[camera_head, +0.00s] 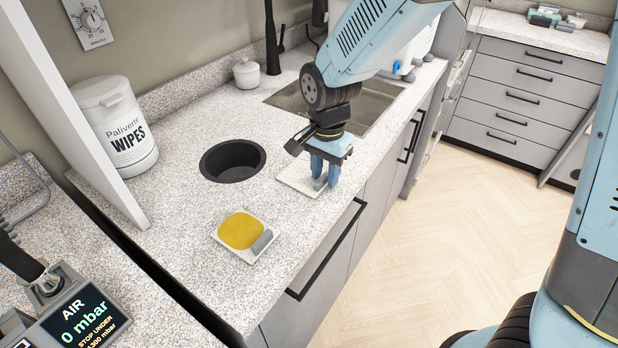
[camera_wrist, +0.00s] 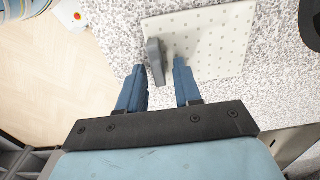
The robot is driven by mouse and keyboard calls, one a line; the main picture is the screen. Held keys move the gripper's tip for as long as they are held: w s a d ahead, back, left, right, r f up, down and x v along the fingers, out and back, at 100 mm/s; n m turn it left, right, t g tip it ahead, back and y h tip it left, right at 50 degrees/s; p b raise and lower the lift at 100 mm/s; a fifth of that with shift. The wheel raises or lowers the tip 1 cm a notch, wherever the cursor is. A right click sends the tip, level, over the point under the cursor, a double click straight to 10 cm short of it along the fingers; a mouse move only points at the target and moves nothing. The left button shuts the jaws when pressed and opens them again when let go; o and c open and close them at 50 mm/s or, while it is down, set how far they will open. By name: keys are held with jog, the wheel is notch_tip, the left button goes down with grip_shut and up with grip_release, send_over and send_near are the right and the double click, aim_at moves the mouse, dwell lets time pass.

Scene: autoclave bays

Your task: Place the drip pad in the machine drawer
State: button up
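A white dotted pad with a grey upright tab lies flat on the speckled counter under my gripper (camera_head: 322,184); I take it for the drip pad (camera_head: 292,181). In the wrist view the pad (camera_wrist: 215,40) shows its dots, with the grey tab (camera_wrist: 156,62) at its left edge. My gripper (camera_wrist: 158,73) is open there, its blue fingers on either side of the tab with gaps. A similar white pad (camera_head: 252,256) with a grey tab lies nearer, carrying a yellow round patch (camera_head: 241,230). No drawer is identifiable as the machine drawer.
A black round hole (camera_head: 233,161) and a sink (camera_head: 368,108) are set in the counter (camera_head: 190,225). A wipes tub (camera_head: 115,125) and small white jar (camera_head: 246,73) stand behind. A pressure display (camera_head: 82,317) is at lower left. Grey drawers (camera_head: 520,96) stand back right; the floor is clear.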

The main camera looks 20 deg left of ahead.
grip_shut()
dwell(0.3)
jog(key=shift+r, duration=0.6)
jog(key=s+d+r, duration=0.8)
jog(key=s+r, duration=0.3)
jog(key=shift+d+r, duration=0.35)
jog(key=shift+r, duration=0.05)
